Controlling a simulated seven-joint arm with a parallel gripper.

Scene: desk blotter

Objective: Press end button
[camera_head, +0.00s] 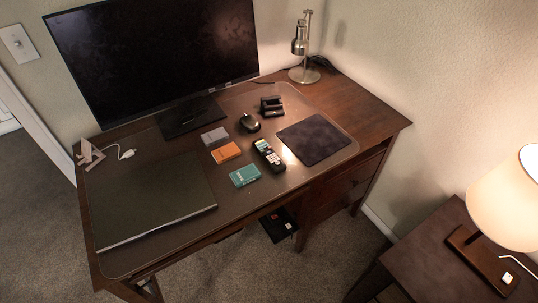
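A black cordless phone handset (269,155) lies on the clear desk blotter (232,210), with a small lit screen at its upper end and a keypad below it. The end button is too small to make out among the keys. An empty-looking black phone cradle (271,106) stands further back on the blotter. My gripper is not in view.
Around the handset are a teal box (245,175), an orange box (226,153), a grey box (214,138), a mouse (250,123) and a dark mouse pad (314,139). A closed laptop (150,205) lies left. A monitor (155,50) and metal lamp (302,50) stand behind.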

